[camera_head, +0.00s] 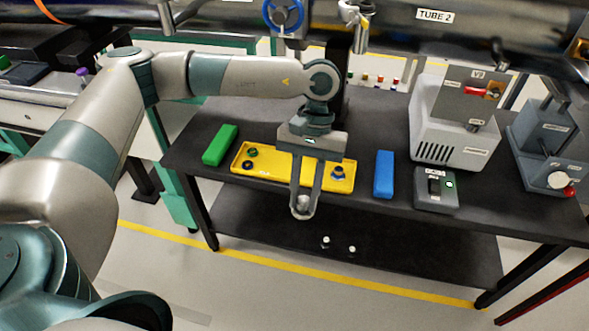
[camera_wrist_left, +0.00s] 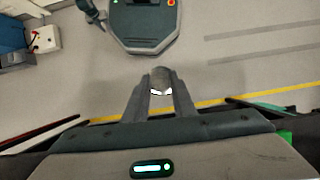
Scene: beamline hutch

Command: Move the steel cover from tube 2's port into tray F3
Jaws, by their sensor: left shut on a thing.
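My left gripper (camera_head: 303,208) hangs fingers-down in front of the bench, at the near side of the yellow tray. It is shut on a small grey, rounded metal piece, the steel cover (camera_head: 302,201); the fingers hide part of it. In the left wrist view the steel cover (camera_wrist_left: 161,76) shows between the fingertips, above the floor. The yellow tray (camera_head: 285,179) lies on the dark bench and holds dark round parts at left and a blue-collared part at right; its label is too small to read. Tube 2 (camera_head: 470,15) runs across the top. My right gripper is not in view.
A green block (camera_head: 220,145) lies left of the tray and a blue block (camera_head: 384,174) right of it. A grey control box (camera_head: 436,189) and a large pale unit (camera_head: 450,128) stand farther right. Two small white-topped items are on the lower shelf (camera_head: 400,247).

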